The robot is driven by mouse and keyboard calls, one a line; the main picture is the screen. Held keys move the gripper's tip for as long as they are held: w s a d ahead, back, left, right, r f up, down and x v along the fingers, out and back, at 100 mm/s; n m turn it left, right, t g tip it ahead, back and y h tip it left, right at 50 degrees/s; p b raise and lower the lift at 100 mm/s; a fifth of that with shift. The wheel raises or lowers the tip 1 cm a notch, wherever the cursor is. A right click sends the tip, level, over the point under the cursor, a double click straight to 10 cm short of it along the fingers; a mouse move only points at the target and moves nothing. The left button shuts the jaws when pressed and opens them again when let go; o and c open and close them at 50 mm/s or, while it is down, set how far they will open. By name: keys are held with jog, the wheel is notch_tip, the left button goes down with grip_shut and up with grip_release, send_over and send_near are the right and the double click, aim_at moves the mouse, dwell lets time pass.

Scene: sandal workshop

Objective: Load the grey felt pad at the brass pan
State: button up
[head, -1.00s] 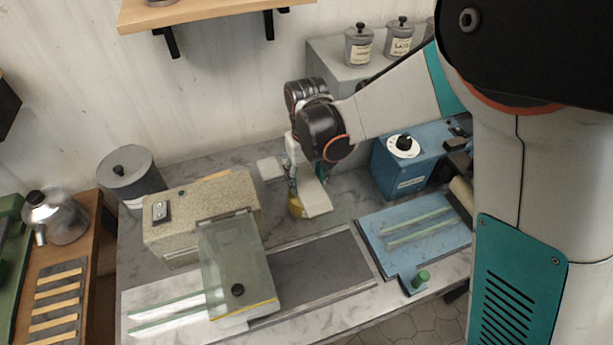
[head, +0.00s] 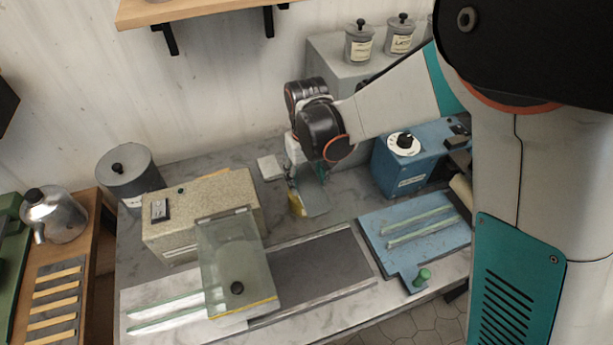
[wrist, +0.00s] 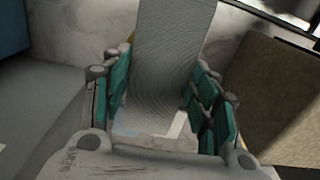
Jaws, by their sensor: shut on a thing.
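A thin grey sheet with fine ridges, which looks like the felt pad (wrist: 168,60), is between the fingers of my gripper (wrist: 160,108) in the wrist view. My gripper is shut on it. In the head view my gripper (head: 308,175) is low over the back middle of the bench, and the pad (head: 315,199) hangs tilted below it. A yellow brass-coloured piece (head: 296,206), perhaps the brass pan, is just left of the pad and partly hidden behind it. I cannot tell whether the pad touches it.
A speckled box (head: 205,210) and a clear-lidded case (head: 235,255) stand to the left. A blue unit with a white dial (head: 390,175) and a blue board (head: 440,212) with pale strips are to the right. A dark mat (head: 320,265) lies bare in front.

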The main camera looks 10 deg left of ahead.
aim_at(307, 182)
jog(key=shift+r+p, duration=2.05)
jog(key=shift+r, duration=1.5)
jog(key=shift+f, duration=0.1)
